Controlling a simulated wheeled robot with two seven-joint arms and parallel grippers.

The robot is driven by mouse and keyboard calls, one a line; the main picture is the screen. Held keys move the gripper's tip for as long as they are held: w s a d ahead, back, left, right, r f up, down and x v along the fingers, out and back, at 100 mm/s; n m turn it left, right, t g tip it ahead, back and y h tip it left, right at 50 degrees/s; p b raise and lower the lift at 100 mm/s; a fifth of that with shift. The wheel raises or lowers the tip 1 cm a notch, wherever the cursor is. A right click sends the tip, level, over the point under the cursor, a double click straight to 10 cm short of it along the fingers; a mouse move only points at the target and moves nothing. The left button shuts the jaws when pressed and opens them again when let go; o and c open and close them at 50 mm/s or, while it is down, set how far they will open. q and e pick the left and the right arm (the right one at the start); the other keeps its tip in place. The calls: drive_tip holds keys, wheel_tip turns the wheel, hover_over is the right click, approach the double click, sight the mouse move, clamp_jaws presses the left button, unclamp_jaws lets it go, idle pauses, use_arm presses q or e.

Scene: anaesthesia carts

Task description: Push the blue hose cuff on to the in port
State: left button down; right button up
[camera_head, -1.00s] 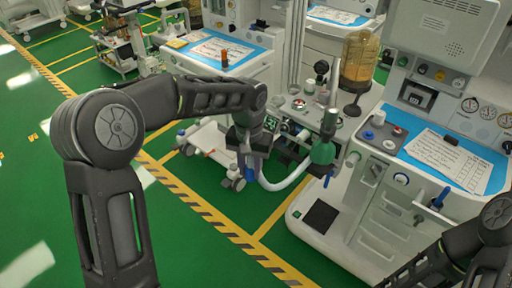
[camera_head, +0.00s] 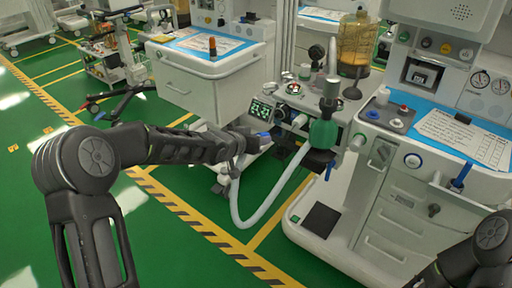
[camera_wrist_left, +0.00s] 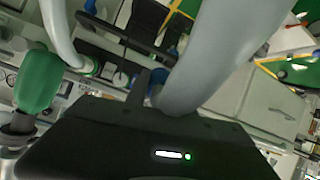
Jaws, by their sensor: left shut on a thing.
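My left gripper (camera_head: 246,142) is shut on the blue hose cuff (camera_head: 263,138), in front of the anaesthesia machine. The cuff also shows in the left wrist view (camera_wrist_left: 156,84), partly hidden by the gripper and hose. The pale grey hose (camera_head: 243,222) hangs from the cuff in a loop and rises towards the machine, behind the green bag. In the wrist view the hose (camera_wrist_left: 222,45) crosses the top. The cuff looks close to the machine's front, but I cannot tell whether it touches a port. I cannot identify the in port. My right gripper is out of view.
The green bag (camera_head: 323,133) hangs just right of the cuff; it also shows in the wrist view (camera_wrist_left: 39,82). A white drawer cart (camera_head: 205,95) stands behind my left arm. A second machine (camera_head: 395,215) stands at the right. The green floor (camera_head: 180,250) is clear.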

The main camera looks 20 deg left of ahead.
use_arm(q)
drive_tip(key=t+h+b, duration=0.1)
drive_tip(key=b, duration=0.1)
drive_tip(key=w+a+t+h+b, duration=0.1)
drive_tip(key=t+b, duration=0.1)
drive_tip(key=b, duration=0.1)
drive_tip(key=r+t+h+b, duration=0.1)
drive_tip(key=b, duration=0.1)
drive_tip(key=shift+w+a+m+t, duration=0.3)
drive_tip(key=shift+w+m+t, duration=0.05)
drive_tip(key=shift+m+t, duration=0.05)
drive_tip(key=shift+f, duration=0.15)
drive_tip(key=shift+b, duration=0.3)
drive_tip(key=shift+b+x, duration=0.3)
drive_tip(key=shift+x, duration=2.55)
